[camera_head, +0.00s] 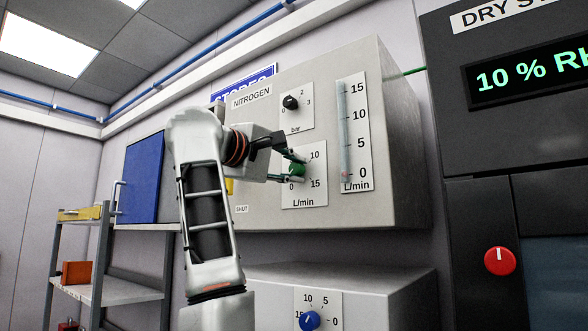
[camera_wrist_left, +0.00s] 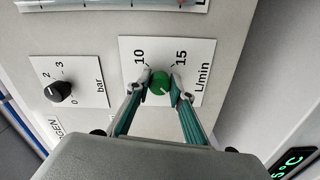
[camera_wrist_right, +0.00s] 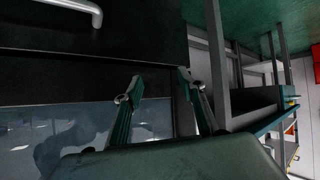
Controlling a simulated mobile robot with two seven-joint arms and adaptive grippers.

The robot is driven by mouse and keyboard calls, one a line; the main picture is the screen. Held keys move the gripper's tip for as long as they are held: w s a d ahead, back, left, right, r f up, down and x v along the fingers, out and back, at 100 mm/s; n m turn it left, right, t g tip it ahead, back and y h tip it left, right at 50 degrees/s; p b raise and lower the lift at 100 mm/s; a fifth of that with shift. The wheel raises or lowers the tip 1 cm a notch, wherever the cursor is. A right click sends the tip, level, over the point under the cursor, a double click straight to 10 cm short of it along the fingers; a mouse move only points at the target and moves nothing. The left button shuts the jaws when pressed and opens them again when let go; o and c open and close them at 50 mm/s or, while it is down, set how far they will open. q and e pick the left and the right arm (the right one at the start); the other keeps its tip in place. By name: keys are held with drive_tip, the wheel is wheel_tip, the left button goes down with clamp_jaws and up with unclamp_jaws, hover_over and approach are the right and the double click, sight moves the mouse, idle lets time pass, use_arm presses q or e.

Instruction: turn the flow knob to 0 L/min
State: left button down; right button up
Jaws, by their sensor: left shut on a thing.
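The green flow knob (camera_head: 297,170) sits on a white L/min dial plate (camera_head: 318,160) on the grey nitrogen panel. My left gripper (camera_head: 291,167) reaches it from the left. In the left wrist view the knob (camera_wrist_left: 160,86) is between the two fingertips (camera_wrist_left: 160,84), which are shut on its sides. A pale mark shows on its face; its exact reading is hard to tell. The 10 and 15 marks are visible there. The flow tube (camera_head: 345,130) stands right of the dial. My right gripper (camera_wrist_right: 153,88) is open and empty, before a dark cabinet.
A black bar knob (camera_head: 291,103) is just above the flow dial. A blue knob (camera_head: 309,320) is on a lower box. A dark dryer cabinet with a red knob (camera_head: 500,261) stands at the right. A shelf (camera_head: 120,290) is at the left.

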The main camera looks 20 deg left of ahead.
use_arm(q)
drive_tip(key=c, duration=1.8)
unclamp_jaws()
drive_tip(key=shift+r, duration=0.1)
